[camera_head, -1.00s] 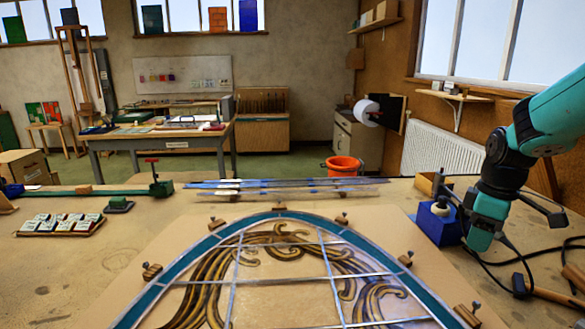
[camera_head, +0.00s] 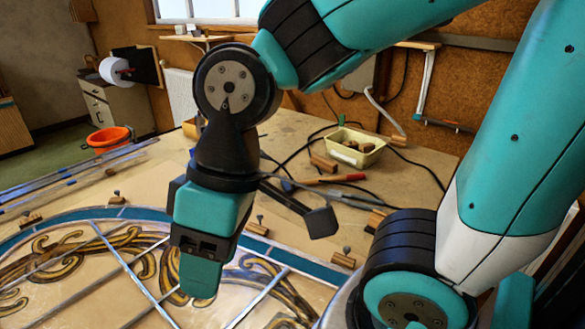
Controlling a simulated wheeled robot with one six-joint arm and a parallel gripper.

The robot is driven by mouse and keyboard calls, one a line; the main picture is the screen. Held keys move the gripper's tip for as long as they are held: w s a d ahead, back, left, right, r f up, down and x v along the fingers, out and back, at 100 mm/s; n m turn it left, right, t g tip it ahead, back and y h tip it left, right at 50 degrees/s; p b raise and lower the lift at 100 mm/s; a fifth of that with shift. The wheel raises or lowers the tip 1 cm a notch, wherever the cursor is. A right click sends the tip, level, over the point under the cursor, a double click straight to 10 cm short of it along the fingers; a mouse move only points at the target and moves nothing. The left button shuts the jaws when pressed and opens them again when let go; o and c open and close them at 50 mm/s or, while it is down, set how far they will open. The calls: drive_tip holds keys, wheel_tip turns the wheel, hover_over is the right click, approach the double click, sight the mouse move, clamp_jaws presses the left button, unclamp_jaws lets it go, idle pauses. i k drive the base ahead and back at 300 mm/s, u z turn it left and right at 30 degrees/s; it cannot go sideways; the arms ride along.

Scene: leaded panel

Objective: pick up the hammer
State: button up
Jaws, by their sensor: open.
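My gripper (camera_head: 199,278) points down over the leaded panel, left of the hammer and nearer to me. It is open and apart from the hammer. The gap between its fingers is hard to see from this side.
The leaded panel (camera_head: 147,265) fills the front left, with wooden blocks (camera_head: 342,260) and pins along its edge. A cream tub (camera_head: 354,145) and a wooden block (camera_head: 323,162) stand behind the hammer. Black cables run around it. Metal strips (camera_head: 60,180) lie at left.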

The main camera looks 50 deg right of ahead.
sight(286, 185)
drive_tip(key=z, duration=1.25)
